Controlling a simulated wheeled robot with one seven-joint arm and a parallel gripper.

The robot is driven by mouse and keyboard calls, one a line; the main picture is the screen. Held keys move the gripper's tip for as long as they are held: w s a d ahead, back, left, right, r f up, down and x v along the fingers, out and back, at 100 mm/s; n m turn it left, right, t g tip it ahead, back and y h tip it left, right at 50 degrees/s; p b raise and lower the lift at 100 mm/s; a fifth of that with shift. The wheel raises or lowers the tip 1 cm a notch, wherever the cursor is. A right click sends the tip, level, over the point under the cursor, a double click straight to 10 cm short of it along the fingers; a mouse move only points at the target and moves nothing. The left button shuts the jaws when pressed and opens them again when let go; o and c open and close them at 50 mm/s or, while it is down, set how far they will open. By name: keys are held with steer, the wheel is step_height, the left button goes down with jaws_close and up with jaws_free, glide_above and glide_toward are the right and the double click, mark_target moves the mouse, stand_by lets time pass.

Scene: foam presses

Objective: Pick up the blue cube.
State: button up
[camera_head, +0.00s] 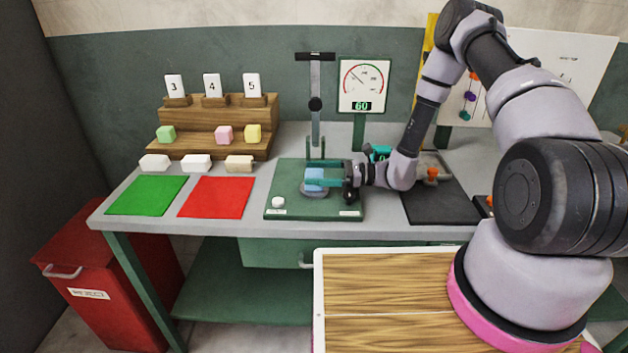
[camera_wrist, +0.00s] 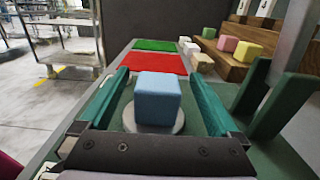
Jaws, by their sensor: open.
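The blue cube (camera_head: 314,179) sits on a round grey plate (camera_head: 314,191) on the press's green base (camera_head: 290,209). In the wrist view the blue cube (camera_wrist: 158,98) stands upright on the round plate (camera_wrist: 153,127), between the two green fingers of my gripper (camera_wrist: 158,90). The fingers are open, one on each side, with a visible gap to the cube. In the head view my gripper (camera_head: 322,174) reaches in from the right, level with the cube, and its fingers partly cover it.
The press column (camera_head: 316,105) rises just behind the cube. A gauge reading 60 (camera_head: 363,87) stands behind. Green (camera_head: 146,195) and red (camera_head: 216,197) mats lie left. Wooden steps (camera_head: 215,130) hold several foam cubes. A black mat (camera_head: 438,206) lies right.

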steer(key=a, duration=0.3)
steer(key=shift+a, duration=0.3)
jaws_close()
